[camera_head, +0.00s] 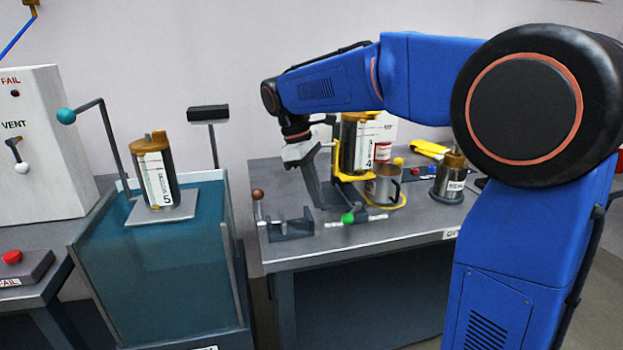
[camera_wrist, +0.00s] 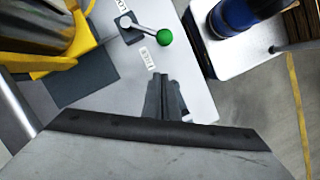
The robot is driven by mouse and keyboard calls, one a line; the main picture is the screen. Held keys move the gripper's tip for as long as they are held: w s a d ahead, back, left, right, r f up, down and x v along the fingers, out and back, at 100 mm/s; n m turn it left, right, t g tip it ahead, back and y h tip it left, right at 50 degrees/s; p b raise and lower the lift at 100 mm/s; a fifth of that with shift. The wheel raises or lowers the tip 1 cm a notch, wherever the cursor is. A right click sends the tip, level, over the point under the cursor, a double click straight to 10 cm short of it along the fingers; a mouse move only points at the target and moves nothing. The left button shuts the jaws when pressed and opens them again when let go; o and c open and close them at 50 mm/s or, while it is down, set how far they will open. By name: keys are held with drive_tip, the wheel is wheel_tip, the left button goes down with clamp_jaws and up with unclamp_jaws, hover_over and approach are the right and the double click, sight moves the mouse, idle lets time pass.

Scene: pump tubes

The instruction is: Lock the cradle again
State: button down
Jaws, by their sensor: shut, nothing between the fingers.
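The yellow cradle (camera_head: 351,176) stands on the grey bench and bears a dark canister (camera_head: 358,143) marked 4. In the wrist view the cradle (camera_wrist: 86,40) fills the upper left, cut by the frame edge. A short lever with a green knob (camera_head: 348,217) is at the bench front beside the cradle; the green knob (camera_wrist: 165,37) also shows in the wrist view.
A bracket (camera_head: 290,226) with a brown-knobbed lever stands left of the green knob. A metal mug (camera_head: 382,187) and a steel container (camera_head: 449,180) are to the right. A teal tank (camera_head: 158,265) bearing canister 5 (camera_head: 155,175) stands left, across a gap.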

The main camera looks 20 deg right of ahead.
sight(345, 218)
drive_tip(key=shift+s+d+f, duration=0.3)
drive_tip(key=shift+s+d, duration=0.1)
drive_tip(key=shift+d, duration=0.2)
drive_tip(key=shift+s+d+f, duration=0.35)
drive_tip(key=shift+s+d, duration=0.05)
drive_tip(key=shift+d, duration=0.2)
drive_tip(key=shift+s+d+f, duration=0.3)
drive_tip(key=shift+s+d, duration=0.1)
drive_tip(key=shift+d, duration=0.2)
